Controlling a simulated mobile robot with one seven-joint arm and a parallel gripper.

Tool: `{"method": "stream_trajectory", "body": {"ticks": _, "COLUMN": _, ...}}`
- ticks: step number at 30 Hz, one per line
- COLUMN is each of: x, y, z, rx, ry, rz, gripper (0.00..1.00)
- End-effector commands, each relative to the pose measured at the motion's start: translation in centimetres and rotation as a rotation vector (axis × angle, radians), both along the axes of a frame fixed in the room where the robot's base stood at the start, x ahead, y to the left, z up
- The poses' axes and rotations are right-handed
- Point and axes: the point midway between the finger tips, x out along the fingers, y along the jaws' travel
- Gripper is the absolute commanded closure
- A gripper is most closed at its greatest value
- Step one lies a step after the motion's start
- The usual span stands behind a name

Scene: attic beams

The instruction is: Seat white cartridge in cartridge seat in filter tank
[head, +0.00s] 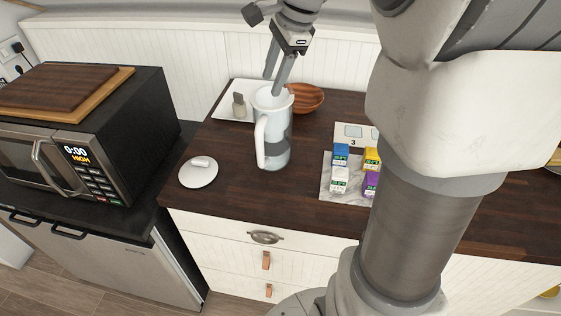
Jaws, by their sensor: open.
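The filter tank (273,150) looks like a clear pitcher with a white handle and white upper part, standing upright and open-topped on the dark wooden counter. My gripper (272,86) is open, pointing down at the tank's mouth, with one fingertip overlapping the rim; I cannot tell how deep it reaches. The cartridge seat inside the tank is hidden. No loose white cartridge shows clearly; whether one is inside the tank cannot be seen. A white box with a green label (339,180) stands among coloured boxes.
A white disc with a small white piece on it (198,176) lies left of the tank. Behind are a white tray (228,112) with a grey object (239,105) and a wooden bowl (308,97). Blue (341,155), yellow (371,158) and purple (371,184) boxes stand right. A microwave (80,140) stands left.

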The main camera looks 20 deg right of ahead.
Motion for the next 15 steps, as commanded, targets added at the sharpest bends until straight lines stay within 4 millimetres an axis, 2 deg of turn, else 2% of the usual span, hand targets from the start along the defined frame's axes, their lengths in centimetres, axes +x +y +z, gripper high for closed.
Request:
{"method": "stream_trajectory", "body": {"ticks": 1, "x": -1.5, "y": 1.0, "z": 0.5, "rx": -0.037, "ry": -0.026, "rz": 0.082, "gripper": 0.53}}
{"method": "stream_trajectory", "body": {"ticks": 6, "x": -6.2, "y": 3.5, "z": 1.2, "rx": -0.18, "ry": -0.105, "rz": 0.373, "gripper": 0.53}}
{"method": "stream_trajectory", "body": {"ticks": 15, "x": -14.3, "y": 6.7, "z": 0.1, "rx": -0.452, "ry": -0.225, "rz": 0.896, "gripper": 0.53}}
